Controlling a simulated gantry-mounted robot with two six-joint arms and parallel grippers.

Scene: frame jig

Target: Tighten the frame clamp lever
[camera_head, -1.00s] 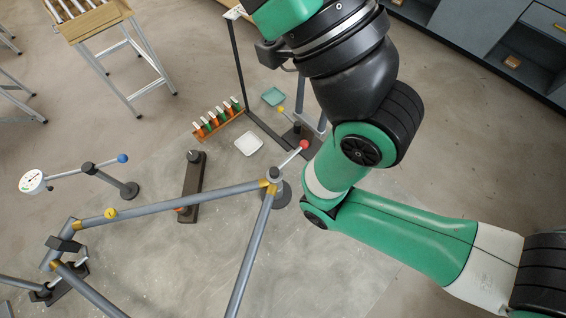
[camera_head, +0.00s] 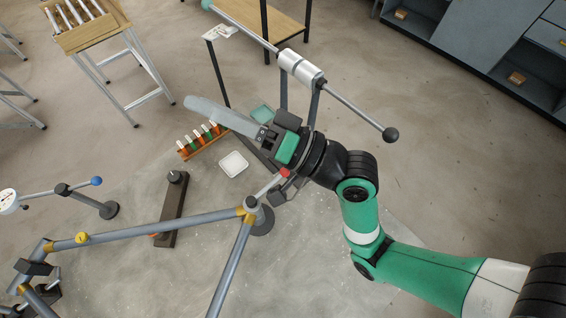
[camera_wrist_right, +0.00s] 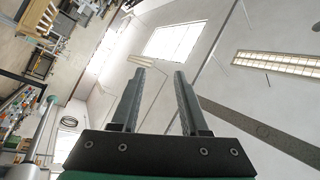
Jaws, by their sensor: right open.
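The frame (camera_head: 165,226) of grey tubes with yellow joint fittings lies across the lower left of the head view. At its right corner stands a round clamp (camera_head: 251,203), and a thin lever with a red knob (camera_head: 285,172) points up and right from it. My right gripper (camera_head: 190,103) is above and beyond the knob, pointing to the upper left, away from the lever. In the right wrist view its two fingers (camera_wrist_right: 161,75) stand apart with nothing between them, facing the walls and windows. Part of the lever's surroundings is behind my right wrist. My left gripper does not show.
A tall stand with a silver cylinder (camera_head: 302,67) and a ball-ended rod (camera_head: 355,110) rises close behind my right wrist. A rack of orange and green pieces (camera_head: 203,139), a white tray (camera_head: 233,163) and a dark block (camera_head: 172,208) lie nearby. Floor at right is open.

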